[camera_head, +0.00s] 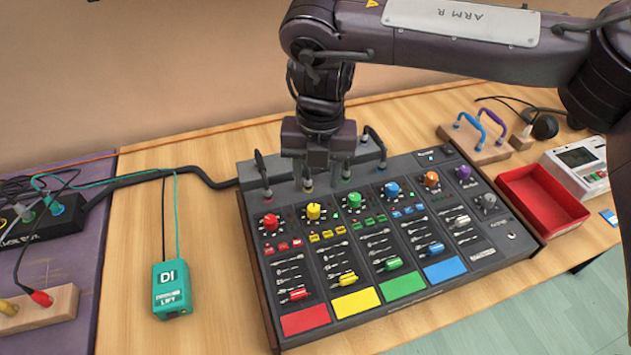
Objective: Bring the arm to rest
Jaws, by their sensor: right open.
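My right arm (470,45) comes in from the upper right and bends down at its wrist. My right gripper (318,158) hangs above the back edge of the mixer (375,250), pointing down. It is open, and I see nothing between its fingers; the fingers are small and dark here. The mixer has coloured knobs, faders and large pads in red, yellow, green and blue. The gripper hides part of the mixer's back panel, where several cables plug in. I cannot tell the exact gap between gripper and panel. My left gripper is not in view.
A green DI box (171,290) stands left of the mixer. A stage box (45,218) and a wooden block with plugs (40,308) are at far left. A red tray (541,200), a white device (580,165) and a handled wooden block (474,147) are right.

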